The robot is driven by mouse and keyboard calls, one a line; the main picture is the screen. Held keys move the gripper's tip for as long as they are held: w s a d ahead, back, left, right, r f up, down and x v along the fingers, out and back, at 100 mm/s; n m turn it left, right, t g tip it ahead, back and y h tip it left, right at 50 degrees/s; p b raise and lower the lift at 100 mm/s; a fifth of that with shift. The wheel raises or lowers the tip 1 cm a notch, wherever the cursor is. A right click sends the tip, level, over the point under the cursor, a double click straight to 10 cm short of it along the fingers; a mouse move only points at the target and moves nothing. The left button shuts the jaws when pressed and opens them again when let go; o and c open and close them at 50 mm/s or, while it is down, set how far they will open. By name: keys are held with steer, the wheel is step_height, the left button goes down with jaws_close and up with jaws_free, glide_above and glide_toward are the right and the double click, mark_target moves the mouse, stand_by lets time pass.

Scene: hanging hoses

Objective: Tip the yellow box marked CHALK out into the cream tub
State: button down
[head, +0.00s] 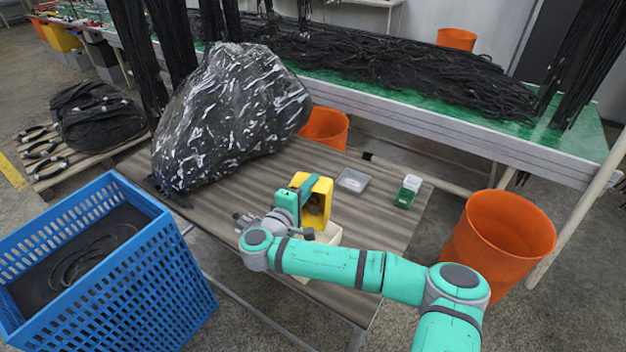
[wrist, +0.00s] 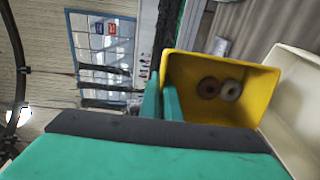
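The yellow box (head: 324,187) is over the table with its open side turned toward the head camera, so it looks tilted. No CHALK marking shows. In the wrist view the yellow box (wrist: 245,82) has two small ring-like things (wrist: 220,89) inside, one brown and one paler. My gripper (head: 297,197) is shut on one wall of the box; its teal fingers (wrist: 161,104) show at that wall in the wrist view. The cream tub (head: 329,235) is below the box, mostly hidden by my arm. It also shows beside the box in the wrist view (wrist: 292,100).
A large black bag (head: 228,115) covers the table's back left. A small grey tray (head: 353,180) and a green-and-white carton (head: 408,191) stand right of the box. A blue crate (head: 140,262) is at the left, an orange bin (head: 500,240) at the right.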

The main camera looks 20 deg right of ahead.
steer(key=s+a+f+m+t+h, duration=0.3)
steer(key=s+a+t+h, duration=0.2)
steer(key=s, duration=0.5)
steer(key=shift+a+f+t+h, duration=0.4)
steer(key=shift+a+h, duration=1)
steer(key=shift+h, duration=0.5)
steer(key=shift+s, duration=0.1)
